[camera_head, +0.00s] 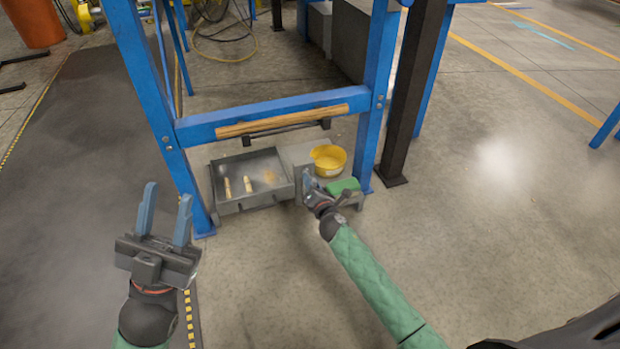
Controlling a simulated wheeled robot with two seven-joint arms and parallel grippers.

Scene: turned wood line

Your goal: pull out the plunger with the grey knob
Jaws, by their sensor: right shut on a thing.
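My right gripper (309,181) reaches down to the front of a small grey box (297,152), between the grey tray and a green block. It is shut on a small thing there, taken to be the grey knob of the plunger. The gripper covers the knob and plunger, so I cannot tell how far the plunger is out. My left gripper (164,214) is open and empty, held in the left foreground with its two blue fingers apart and pointing up in the picture.
A shallow grey tray (228,207) with several turned wood pieces lies left of the box. A yellow bowl (328,158) and a green block (343,186) are on its right. A blue frame (193,133) with a wooden strip crosses above. Open floor lies in front.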

